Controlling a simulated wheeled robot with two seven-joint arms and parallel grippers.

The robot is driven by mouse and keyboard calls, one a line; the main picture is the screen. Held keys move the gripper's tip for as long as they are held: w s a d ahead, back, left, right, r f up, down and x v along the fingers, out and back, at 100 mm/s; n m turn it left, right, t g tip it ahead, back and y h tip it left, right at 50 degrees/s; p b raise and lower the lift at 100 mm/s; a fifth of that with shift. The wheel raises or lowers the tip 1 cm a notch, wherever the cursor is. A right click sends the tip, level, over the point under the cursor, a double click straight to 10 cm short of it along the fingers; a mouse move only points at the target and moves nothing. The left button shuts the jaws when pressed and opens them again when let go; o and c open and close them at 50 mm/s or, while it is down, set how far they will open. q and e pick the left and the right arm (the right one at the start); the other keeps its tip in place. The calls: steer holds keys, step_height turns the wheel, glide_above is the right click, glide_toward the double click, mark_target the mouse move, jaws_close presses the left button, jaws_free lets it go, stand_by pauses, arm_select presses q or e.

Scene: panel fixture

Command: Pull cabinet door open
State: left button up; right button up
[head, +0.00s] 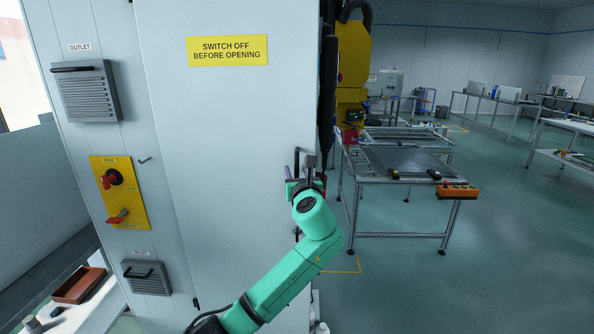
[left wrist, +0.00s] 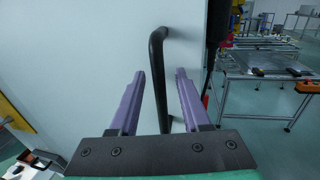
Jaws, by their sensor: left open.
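The cabinet door (head: 225,130) is a tall pale panel on the front of the cabinet, and it looks shut. Its black upright bar handle (head: 297,155) sits near the door's right edge, partly hidden by my gripper in the head view. In the left wrist view the handle (left wrist: 158,85) runs between the two purple fingers, with a gap showing on each side. My left gripper (head: 301,175) is open at the handle, and it also shows in the left wrist view (left wrist: 160,75). How deep the bar sits between the fingers is hard to tell. My right gripper is not in view.
A yellow warning sign (head: 228,50) is on the door. A yellow switch plate (head: 119,192) with red knobs and grey vents (head: 86,91) are on the panel to its left. A metal-framed table (head: 400,160) stands behind to the right. Open floor (head: 470,285) lies right of the cabinet.

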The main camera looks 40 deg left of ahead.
arm_select(q)
jaws_close()
stand_by(1.4)
